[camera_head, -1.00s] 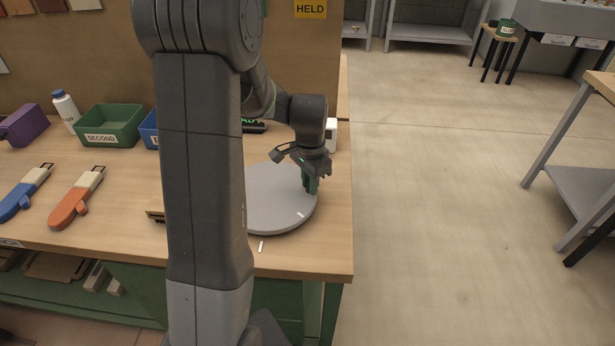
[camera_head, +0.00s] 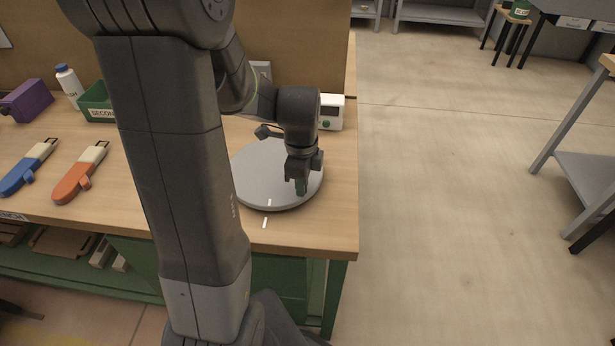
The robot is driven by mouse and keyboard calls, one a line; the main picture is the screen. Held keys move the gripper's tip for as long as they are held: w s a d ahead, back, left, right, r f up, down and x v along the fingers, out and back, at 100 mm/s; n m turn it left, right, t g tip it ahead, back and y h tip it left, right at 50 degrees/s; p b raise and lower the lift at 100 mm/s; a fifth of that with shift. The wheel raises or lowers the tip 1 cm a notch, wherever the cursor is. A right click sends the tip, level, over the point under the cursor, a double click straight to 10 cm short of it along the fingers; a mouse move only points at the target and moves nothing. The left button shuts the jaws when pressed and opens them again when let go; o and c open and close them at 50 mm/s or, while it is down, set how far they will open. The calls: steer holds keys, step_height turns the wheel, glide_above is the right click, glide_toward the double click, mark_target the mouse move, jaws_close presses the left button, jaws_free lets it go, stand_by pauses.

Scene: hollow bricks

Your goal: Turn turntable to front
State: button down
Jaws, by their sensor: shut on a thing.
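The turntable (camera_head: 255,178) is a round grey disc on the wooden bench, near its front right corner. A short white mark (camera_head: 269,202) shows at its front rim. A white mark (camera_head: 265,222) on the bench lies just in front of it, and the two are nearly in line. My gripper (camera_head: 301,188) points down over the right front part of the disc. My arm hides the left edge of the turntable.
A white device (camera_head: 331,112) with a green knob stands behind the turntable. An orange tool (camera_head: 75,180), a blue tool (camera_head: 25,172), a purple box (camera_head: 27,101), a white bottle (camera_head: 68,82) and a green bin (camera_head: 97,101) are on the left. Open floor lies right of the bench.

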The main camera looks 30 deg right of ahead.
steer(key=shift+a+m, duration=0.4)
steer(key=shift+m, duration=0.1)
steer(key=c, duration=1.3)
jaws_free()
steer(key=shift+a, duration=0.1)
steer(key=shift+r, duration=0.1)
step_height(320, 180, up, 14)
steer(key=shift+p, duration=0.3)
steer(key=shift+f, duration=0.25)
step_height(320, 180, down, 14)
steer(key=shift+r+b, duration=0.15)
steer(key=shift+b, duration=0.2)
